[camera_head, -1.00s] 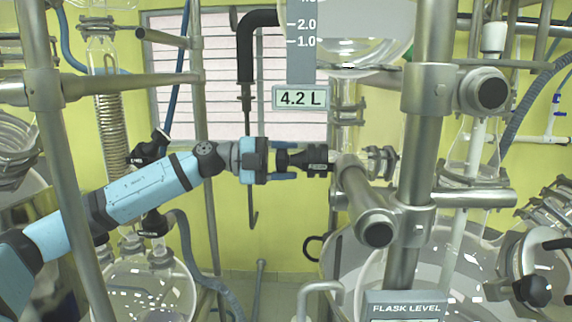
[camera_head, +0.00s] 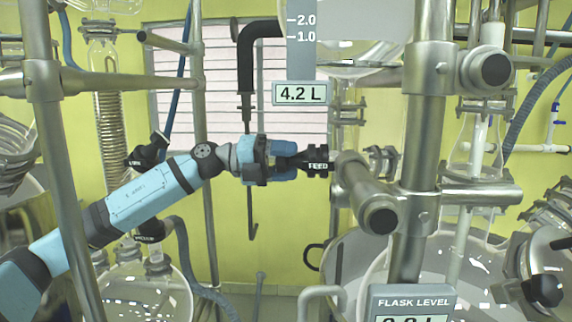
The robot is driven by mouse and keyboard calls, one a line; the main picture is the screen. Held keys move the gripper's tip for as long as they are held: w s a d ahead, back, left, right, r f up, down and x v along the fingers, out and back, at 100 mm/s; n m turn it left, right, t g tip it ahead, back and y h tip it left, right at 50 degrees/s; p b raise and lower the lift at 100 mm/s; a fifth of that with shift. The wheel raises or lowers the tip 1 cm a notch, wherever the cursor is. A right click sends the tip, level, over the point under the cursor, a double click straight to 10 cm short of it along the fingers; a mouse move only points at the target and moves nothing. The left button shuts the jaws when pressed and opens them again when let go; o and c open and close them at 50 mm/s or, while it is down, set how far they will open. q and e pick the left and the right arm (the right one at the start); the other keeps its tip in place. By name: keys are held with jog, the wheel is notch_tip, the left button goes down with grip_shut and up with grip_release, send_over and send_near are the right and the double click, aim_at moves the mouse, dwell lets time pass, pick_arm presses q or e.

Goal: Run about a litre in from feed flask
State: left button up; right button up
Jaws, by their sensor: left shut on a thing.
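The feed flask (camera_head: 352,62) shows only its rounded glass bottom at the top middle. Its level display (camera_head: 300,94) reads 4.2 L, below a scale with marks 1.0 and 2.0. Under it, a black tap handle labelled FEED (camera_head: 318,164) points left from the valve on the glass line. My left gripper (camera_head: 288,162) comes in from the left and is shut on this handle's left end. The large reactor flask (camera_head: 345,265) stands lower right, partly hidden by steel posts. Its FLASK LEVEL display (camera_head: 413,303) is cut off, so its digits cannot be read surely. My right gripper is not in view.
A thick steel post (camera_head: 424,130) with clamps stands just right of the tap. Another post (camera_head: 60,180) stands at the left, in front of a coil condenser (camera_head: 110,110). A smaller flask (camera_head: 150,285) with black-handled taps stands lower left.

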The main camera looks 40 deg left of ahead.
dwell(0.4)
pick_arm(q)
jog(key=o, duration=0.9)
jog(key=b+v, duration=0.7)
jog(key=v, duration=0.6)
jog(key=shift+s+a+b, duration=0.15)
jog(key=shift+a+b, duration=0.2)
jog(key=shift+b, duration=0.05)
